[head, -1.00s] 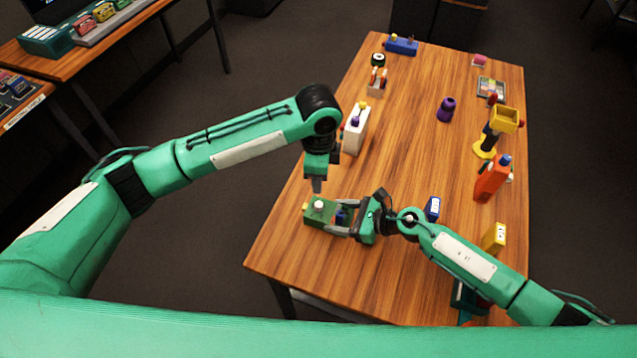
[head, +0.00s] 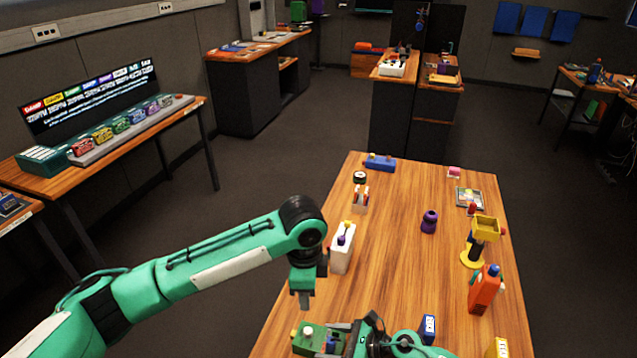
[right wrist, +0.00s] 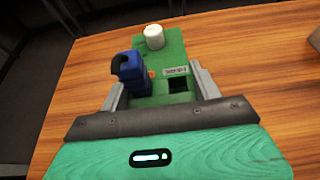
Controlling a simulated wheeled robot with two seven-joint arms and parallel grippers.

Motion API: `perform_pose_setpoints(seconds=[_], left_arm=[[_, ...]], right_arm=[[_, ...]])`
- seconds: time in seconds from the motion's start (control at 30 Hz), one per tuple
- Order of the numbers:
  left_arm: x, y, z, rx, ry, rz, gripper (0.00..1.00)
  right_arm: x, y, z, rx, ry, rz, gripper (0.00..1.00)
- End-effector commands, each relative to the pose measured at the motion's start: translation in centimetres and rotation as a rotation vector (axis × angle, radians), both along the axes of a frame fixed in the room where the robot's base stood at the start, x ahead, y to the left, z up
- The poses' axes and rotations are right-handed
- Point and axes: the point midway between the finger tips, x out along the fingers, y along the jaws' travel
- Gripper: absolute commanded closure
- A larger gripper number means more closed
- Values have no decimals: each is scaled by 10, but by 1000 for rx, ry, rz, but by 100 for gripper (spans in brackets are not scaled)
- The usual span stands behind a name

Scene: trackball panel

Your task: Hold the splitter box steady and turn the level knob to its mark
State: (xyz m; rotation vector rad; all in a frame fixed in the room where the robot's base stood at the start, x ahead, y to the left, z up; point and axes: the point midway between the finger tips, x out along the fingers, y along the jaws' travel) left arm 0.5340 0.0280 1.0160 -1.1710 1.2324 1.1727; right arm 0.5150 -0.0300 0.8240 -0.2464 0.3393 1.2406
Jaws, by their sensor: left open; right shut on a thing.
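My right gripper (right wrist: 161,88) is shut on the box, one finger along each side. My left gripper (head: 304,304) is open and points down just above the white knob, apparently apart from it.
On the table (head: 390,260) are a white box (head: 342,252) behind my left gripper, a purple knob-shaped piece (head: 429,222), a yellow stand (head: 476,245), an orange bottle-like thing (head: 485,290) and a blue block (head: 428,328). The table's middle is clear.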

Motion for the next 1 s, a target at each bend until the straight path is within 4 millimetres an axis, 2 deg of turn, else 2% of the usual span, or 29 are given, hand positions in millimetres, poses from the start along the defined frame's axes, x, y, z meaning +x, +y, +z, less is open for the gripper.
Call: perform_pose_setpoints(seconds=[0.8, 1.0], left_arm=[[0, 0, 67, -2, -3, -1, 59], [0, 0, 76, 0, -1, -1, 59]], right_arm=[[0, 0, 0, 0, 0, 0, 62], [0, 0, 0, 0, 0, 0, 62]])
